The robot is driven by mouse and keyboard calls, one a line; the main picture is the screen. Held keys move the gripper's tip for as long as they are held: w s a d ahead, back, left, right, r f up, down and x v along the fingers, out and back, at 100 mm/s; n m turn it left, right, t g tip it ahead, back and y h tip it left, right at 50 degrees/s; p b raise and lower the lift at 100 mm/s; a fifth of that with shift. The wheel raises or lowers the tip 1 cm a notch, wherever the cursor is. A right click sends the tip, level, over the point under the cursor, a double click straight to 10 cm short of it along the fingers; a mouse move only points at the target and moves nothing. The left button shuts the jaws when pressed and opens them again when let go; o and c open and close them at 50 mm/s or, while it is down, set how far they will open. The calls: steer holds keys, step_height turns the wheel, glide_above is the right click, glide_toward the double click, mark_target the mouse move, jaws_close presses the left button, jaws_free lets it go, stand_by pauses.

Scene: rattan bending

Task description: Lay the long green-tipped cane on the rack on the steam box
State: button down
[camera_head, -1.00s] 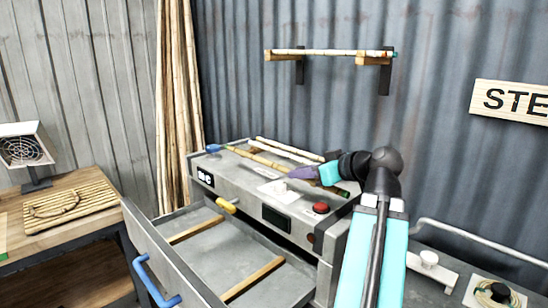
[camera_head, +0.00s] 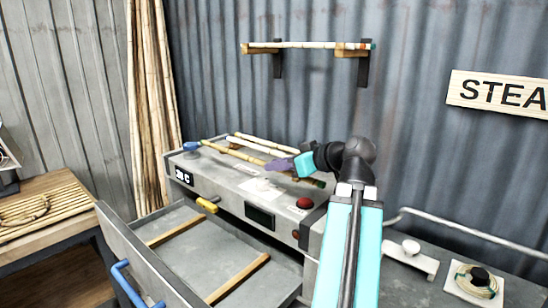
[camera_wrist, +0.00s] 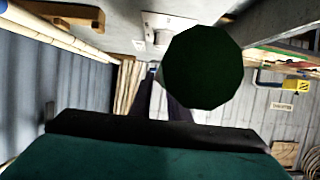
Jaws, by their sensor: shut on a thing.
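The steam box (camera_head: 225,178) stands in the middle of the head view. A yellowish cane (camera_head: 240,155) with a dark green tip (camera_head: 319,183) slants over its top. My gripper (camera_head: 284,166) is shut on this cane, toward its green-tipped end. In the wrist view a dark green round end (camera_wrist: 203,68) fills the middle close up; it looks like the cane's tip. A pale cane (camera_head: 266,143) lies at the back of the box top. The rack is partly hidden, and I cannot tell whether the held cane touches it.
The box's drawer (camera_head: 120,240) is open in front, with wooden bars inside. A wall shelf (camera_head: 345,53) above holds another cane (camera_head: 305,45). Bundled canes (camera_head: 150,90) stand behind left. A red button (camera_head: 305,203) and yellow-handled valve (camera_head: 206,205) are on the box.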

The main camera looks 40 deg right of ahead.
steer(key=w+d+p, duration=0.1)
steer(key=w+d, duration=0.2)
steer(key=w+d+f+p, duration=0.1)
steer(key=w+d, duration=0.2)
steer(key=d, duration=0.1)
steer(key=w+d+p, duration=0.1)
steer(key=w+d, duration=0.2)
steer(key=d, duration=0.1)
steer(key=shift+f+p, duration=0.15)
steer(key=shift+p, duration=0.25)
steer(key=shift+w, duration=0.1)
steer(key=shift+w+d, duration=0.35)
steer(key=shift+d, duration=0.15)
steer(key=shift+f+p, duration=0.9)
steer(key=shift+f, duration=0.95)
steer(key=shift+f, duration=0.15)
steer(key=c, duration=1.7)
jaws_free()
steer(key=shift+o, duration=0.2)
steer(key=shift+r, duration=0.2)
